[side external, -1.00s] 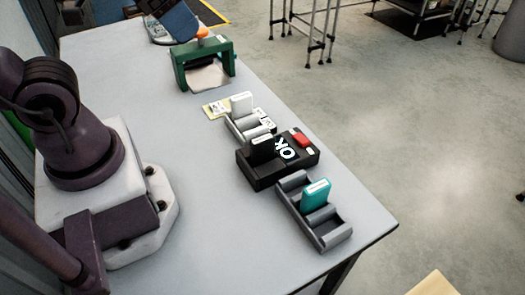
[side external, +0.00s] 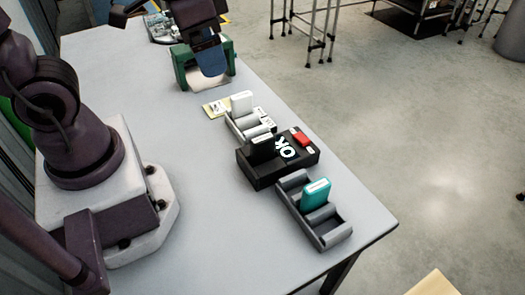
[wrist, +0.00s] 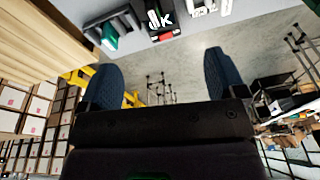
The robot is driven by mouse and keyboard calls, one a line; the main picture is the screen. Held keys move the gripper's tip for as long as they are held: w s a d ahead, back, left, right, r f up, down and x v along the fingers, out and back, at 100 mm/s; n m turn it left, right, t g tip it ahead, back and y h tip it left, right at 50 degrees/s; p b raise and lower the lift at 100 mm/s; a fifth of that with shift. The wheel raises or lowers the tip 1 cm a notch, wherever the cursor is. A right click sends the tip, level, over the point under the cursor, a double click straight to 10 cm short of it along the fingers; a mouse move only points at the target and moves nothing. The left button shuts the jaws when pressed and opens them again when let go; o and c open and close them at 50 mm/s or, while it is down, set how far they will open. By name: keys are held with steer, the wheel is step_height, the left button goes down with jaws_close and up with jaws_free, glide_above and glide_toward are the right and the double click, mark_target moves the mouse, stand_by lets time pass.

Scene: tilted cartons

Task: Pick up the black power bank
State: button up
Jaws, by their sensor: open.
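The black power bank (side external: 260,144) stands upright in the left part of a black station (side external: 270,176) with a lit "OK" sign, in the side external view. In the wrist view the black station (wrist: 163,33) shows at the top edge, and I cannot make out the power bank clearly there. My gripper (side external: 212,68) is well behind the station, in front of and above a green frame, pointing down. In the wrist view my gripper (wrist: 160,60) has its two blue fingers spread wide, with nothing between them.
A teal power bank (side external: 316,194) stands in a grey tray (side external: 327,236) at the front. The green frame (side external: 181,72) stands further back. The table's left middle is clear.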

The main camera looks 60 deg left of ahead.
mark_target(262, 138)
steer(key=w+d+f+m+g, duration=0.25)
steer(key=w+f+m, duration=0.7)
steer(key=m, duration=0.65)
steer(key=f, duration=0.9)
steer(key=s+f, duration=0.1)
steer(key=f, duration=0.4)
steer(key=shift+d+f, duration=0.1)
steer(key=shift+f, duration=0.1)
steer(key=c, duration=1)
steer(key=shift+r, duration=0.1)
